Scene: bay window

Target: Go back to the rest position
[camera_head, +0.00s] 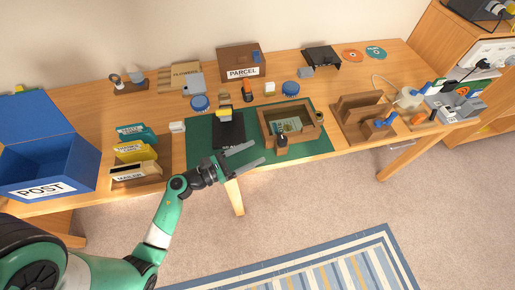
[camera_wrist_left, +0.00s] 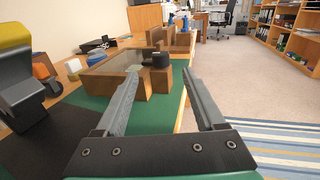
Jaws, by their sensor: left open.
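My left gripper (camera_head: 242,157) is open and empty in the head view. It hangs near the front edge of the desk, in front of the green mat (camera_head: 203,146). In the left wrist view its two fingers (camera_wrist_left: 163,95) are spread apart with nothing between them. A wooden frame-like box (camera_head: 265,124) stands on the mat just beyond the fingers; it also shows in the left wrist view (camera_wrist_left: 103,76). My right gripper is not in view.
A blue POST box (camera_head: 75,165) and a card holder (camera_head: 140,176) stand at left. A dark stand with a yellow top (camera_head: 225,112) is on the mat. A wooden rack (camera_head: 360,112) stands at right.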

